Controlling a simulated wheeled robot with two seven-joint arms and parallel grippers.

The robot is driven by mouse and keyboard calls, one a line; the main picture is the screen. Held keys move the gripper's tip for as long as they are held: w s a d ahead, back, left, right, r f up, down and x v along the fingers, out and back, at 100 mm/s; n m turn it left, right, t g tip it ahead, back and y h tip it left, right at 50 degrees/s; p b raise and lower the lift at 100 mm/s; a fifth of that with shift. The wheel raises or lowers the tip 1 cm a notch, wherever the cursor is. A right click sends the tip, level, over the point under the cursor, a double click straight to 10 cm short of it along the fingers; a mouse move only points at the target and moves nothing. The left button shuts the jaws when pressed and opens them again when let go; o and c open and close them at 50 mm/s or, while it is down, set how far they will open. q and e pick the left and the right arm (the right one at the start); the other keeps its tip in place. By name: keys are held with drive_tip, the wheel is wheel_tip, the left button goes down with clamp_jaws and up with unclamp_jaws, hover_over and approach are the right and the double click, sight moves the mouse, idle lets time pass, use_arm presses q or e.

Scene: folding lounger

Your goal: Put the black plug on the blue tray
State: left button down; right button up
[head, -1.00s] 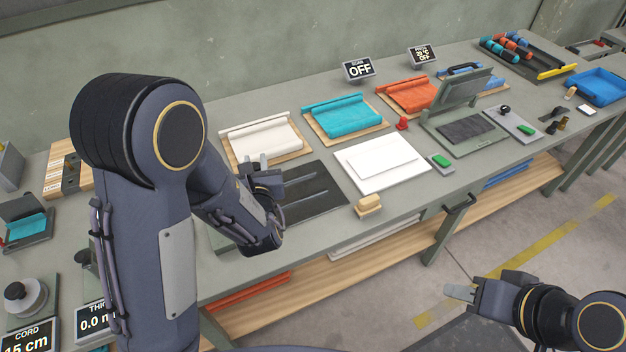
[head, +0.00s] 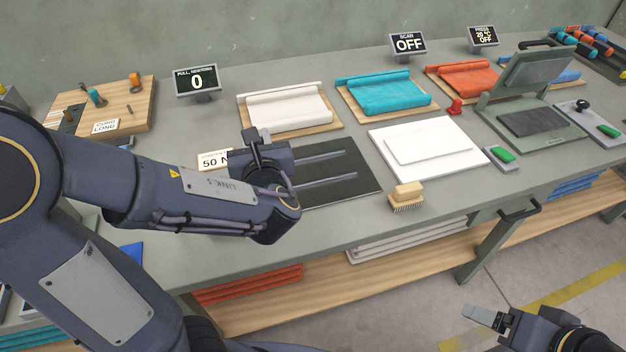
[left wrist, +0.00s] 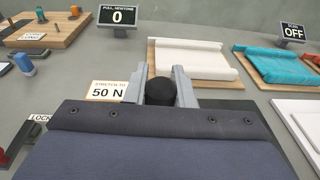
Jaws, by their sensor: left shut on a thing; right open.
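The black plug (left wrist: 161,91), a dark round-topped piece, sits between the fingers of my left gripper (left wrist: 160,88) in the left wrist view. My left gripper (head: 257,146) is shut on it above the bench, by the left end of a dark plate with two pale rails (head: 330,180). Its lower part is hidden by the wrist. My right gripper (head: 488,318) is open and empty, off the bench front at the lower right. The blue tray is out of view now; the earlier head view had it at the far right end of the bench.
White (head: 288,108), teal (head: 388,92) and orange (head: 470,78) rolls lie along the back. A white sheet stack (head: 428,147), a brush (head: 406,197), a red knob (head: 455,106) and an open press (head: 530,90) stand to the right. A pegged wooden board (head: 115,105) is at left.

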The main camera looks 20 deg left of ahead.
use_arm(q)
drive_tip(key=s+a+r, duration=0.2)
drive_tip(key=s, duration=0.2)
drive_tip(key=b, duration=0.3)
hover_over(299, 170)
drive_tip(key=shift+n+y, duration=0.3)
drive_tip(key=f, duration=0.9)
drive_tip(key=shift+s+a+f, duration=0.1)
drive_tip(key=shift+s+a, duration=0.15)
drive_tip(key=shift+s, duration=0.05)
drive_tip(key=shift+w+d+f, duration=0.1)
drive_tip(key=shift+f, duration=0.15)
drive_tip(key=shift+w+d+f, duration=0.1)
drive_tip(key=shift+w+f, duration=0.05)
drive_tip(key=shift+f, duration=1.5)
drive_tip(key=shift+f, duration=0.1)
drive_tip(key=shift+f+b, duration=0.15)
drive_tip(key=shift+b, duration=0.2)
drive_tip(key=c, duration=1.2)
unclamp_jaws()
drive_tip(key=shift+c, duration=0.2)
